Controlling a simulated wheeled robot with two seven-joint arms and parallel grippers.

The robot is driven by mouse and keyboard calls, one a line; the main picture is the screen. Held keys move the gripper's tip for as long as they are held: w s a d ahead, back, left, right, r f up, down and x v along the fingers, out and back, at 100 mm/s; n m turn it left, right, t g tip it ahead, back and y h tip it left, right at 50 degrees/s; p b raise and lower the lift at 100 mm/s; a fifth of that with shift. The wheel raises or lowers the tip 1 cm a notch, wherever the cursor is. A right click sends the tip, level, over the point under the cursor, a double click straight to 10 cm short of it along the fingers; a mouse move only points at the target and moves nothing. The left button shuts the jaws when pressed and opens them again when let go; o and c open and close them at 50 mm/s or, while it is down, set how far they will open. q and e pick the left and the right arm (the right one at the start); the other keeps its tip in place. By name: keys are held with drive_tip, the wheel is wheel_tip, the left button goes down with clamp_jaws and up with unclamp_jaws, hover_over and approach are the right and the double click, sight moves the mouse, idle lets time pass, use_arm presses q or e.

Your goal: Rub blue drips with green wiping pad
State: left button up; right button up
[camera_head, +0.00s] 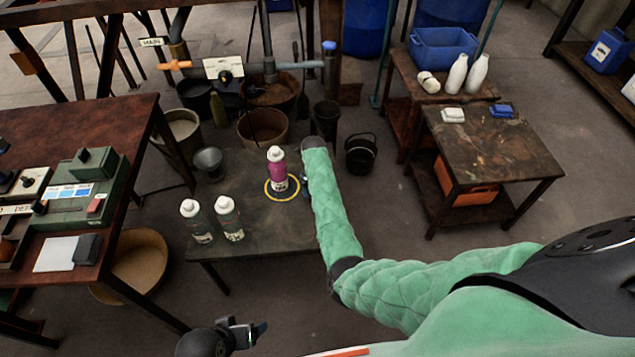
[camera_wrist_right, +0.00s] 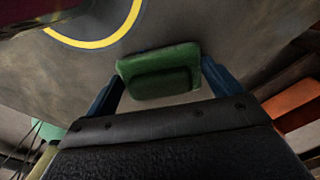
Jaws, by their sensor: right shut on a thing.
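The green wiping pad (camera_wrist_right: 158,70) is held between the blue fingers of my right gripper (camera_wrist_right: 162,82) in the right wrist view. The grey tabletop (camera_head: 240,232) lies beyond it; I cannot tell whether the pad touches it. In the head view my green right forearm reaches over the table's right side and hides most of the gripper and the pad. A magenta bottle (camera_head: 277,168) stands upright inside a yellow-edged ring mark (camera_head: 283,196), just left of that forearm. I cannot make out blue drips. My left gripper (camera_head: 246,333) is low in front of the table, its jaw opening unclear.
Vats and a black bucket (camera_head: 361,152) are behind. A side table (camera_head: 490,143) holds a white block and a blue block.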

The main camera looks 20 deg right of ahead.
sight(299, 190)
drive_tip(key=shift+w+a+f, duration=0.1)
drive_tip(key=shift+w+a, duration=0.05)
drive_tip(key=shift+a, duration=0.45)
drive_tip(key=shift+w+a+f, duration=0.1)
drive_tip(key=shift+a, duration=0.45)
drive_tip(key=shift+w+a+r+p, duration=0.1)
drive_tip(key=shift+w+a+p, duration=0.15)
drive_tip(key=shift+a, duration=0.65)
drive_tip(key=shift+w+a+p, duration=0.1)
drive_tip(key=shift+w+a, duration=0.15)
drive_tip(key=shift+a, duration=0.65)
wheel_tip(299, 190, up, 6)
drive_tip(key=p, duration=0.6)
drive_tip(key=shift+r, duration=0.1)
drive_tip(key=shift+r, duration=0.1)
wheel_tip(299, 190, up, 3)
drive_tip(key=p, duration=0.3)
drive_tip(key=shift+d, duration=0.1)
